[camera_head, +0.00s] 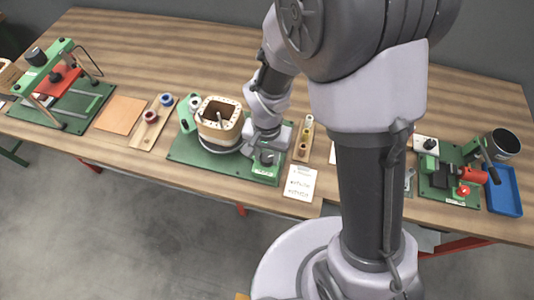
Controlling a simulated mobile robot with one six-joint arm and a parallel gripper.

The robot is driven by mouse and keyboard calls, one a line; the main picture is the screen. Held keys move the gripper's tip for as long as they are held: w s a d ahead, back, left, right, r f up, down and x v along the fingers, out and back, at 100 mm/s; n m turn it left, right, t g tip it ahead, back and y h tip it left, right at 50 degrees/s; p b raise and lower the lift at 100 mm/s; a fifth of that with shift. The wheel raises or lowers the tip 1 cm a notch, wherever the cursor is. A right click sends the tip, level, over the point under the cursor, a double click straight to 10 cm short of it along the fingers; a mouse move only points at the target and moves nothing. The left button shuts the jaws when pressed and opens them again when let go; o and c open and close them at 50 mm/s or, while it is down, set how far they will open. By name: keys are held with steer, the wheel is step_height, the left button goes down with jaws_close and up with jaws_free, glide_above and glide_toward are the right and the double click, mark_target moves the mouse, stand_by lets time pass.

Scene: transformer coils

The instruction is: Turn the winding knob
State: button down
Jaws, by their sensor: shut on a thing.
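The winding station is a green base plate (197,153) on the wooden table. On it stands a beige square coil former (218,122) with holes around its rim and a post in its middle. A dark knob (267,158) sits at the plate's right front. My gripper (266,150) is right at this knob, pointing down and shut on it. The fingertips are small in this view and partly hidden by the gripper body.
A wooden strip with spools (152,116) and an orange-brown sheet (119,115) lie to the left, beside a green-framed press (61,85). A white card (300,183) lies right of the plate. A red clamp fixture (462,175) and blue tray (504,190) stand far right.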

mark_target(267, 157)
steer(key=c, duration=0.9)
jaws_free()
steer(key=shift+r, duration=0.1)
step_height(267, 157, up, 17)
steer(key=p, duration=0.6)
steer(key=shift+r, duration=0.15)
steer(key=s+d+r+t+b, duration=0.2)
steer(key=s, duration=0.1)
steer(key=s+d+r+t+y+b, duration=0.1)
steer(key=s+d+r+t+b, duration=0.1)
steer(key=s+b, duration=0.1)
steer(key=s+d+r+t+y+b, duration=0.1)
steer(key=s+d+r+b, duration=0.1)
steer(key=s, duration=0.2)
steer(key=shift+s+d+r+t+b, duration=0.3)
steer(key=shift+s+d+t, duration=0.05)
steer(key=shift+t, duration=0.05)
